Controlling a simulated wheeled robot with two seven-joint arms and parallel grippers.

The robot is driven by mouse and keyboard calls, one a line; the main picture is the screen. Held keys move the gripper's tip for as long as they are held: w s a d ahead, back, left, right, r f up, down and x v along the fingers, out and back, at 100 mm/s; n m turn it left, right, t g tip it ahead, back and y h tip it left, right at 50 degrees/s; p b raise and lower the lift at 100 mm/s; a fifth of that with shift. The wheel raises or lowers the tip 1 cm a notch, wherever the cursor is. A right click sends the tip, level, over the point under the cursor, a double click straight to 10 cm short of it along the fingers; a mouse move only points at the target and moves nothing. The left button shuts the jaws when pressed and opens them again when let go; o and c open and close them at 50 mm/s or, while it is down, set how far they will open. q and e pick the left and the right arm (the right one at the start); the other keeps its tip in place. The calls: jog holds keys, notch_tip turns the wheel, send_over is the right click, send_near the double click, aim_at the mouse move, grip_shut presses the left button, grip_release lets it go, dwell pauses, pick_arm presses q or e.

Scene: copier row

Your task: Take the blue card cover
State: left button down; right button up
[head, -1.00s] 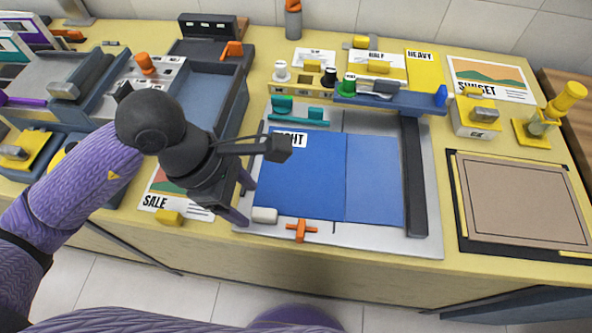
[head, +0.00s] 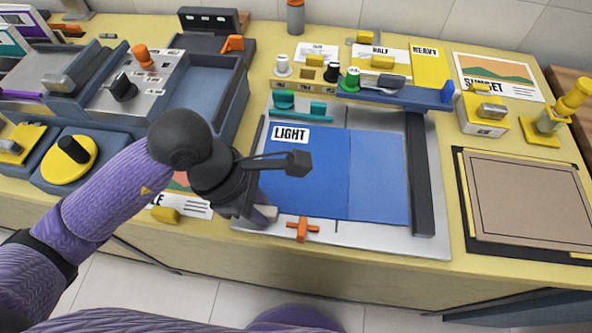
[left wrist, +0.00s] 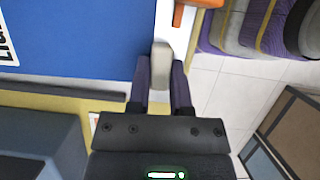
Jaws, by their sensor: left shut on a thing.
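The blue card cover (head: 305,180), labelled LIGHT, lies flat on a grey metal plate (head: 385,235). Its left part is darker than its right part. It also shows in the left wrist view (left wrist: 80,35). My left gripper (head: 259,207) is at the plate's near left corner, beside the cover's corner. In the left wrist view its purple fingers (left wrist: 161,82) are shut on a small pale block (left wrist: 161,62), one on each side. The block (head: 266,213) is partly hidden by the gripper in the head view. My right gripper is not in view.
An orange cross-shaped knob (head: 302,228) is just right of the block, at the plate's near edge. A dark bar (head: 420,180) runs along the plate's right side. A blue arm (head: 405,97) and teal clips (head: 318,110) stand at the back. A brown board (head: 525,200) lies right.

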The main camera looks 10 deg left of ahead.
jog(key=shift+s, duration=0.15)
pick_arm(q)
jog(key=shift+r, duration=0.25)
notch_tip(320, 180, up, 13)
jog(key=p, duration=0.6)
jog(key=shift+f, duration=0.2)
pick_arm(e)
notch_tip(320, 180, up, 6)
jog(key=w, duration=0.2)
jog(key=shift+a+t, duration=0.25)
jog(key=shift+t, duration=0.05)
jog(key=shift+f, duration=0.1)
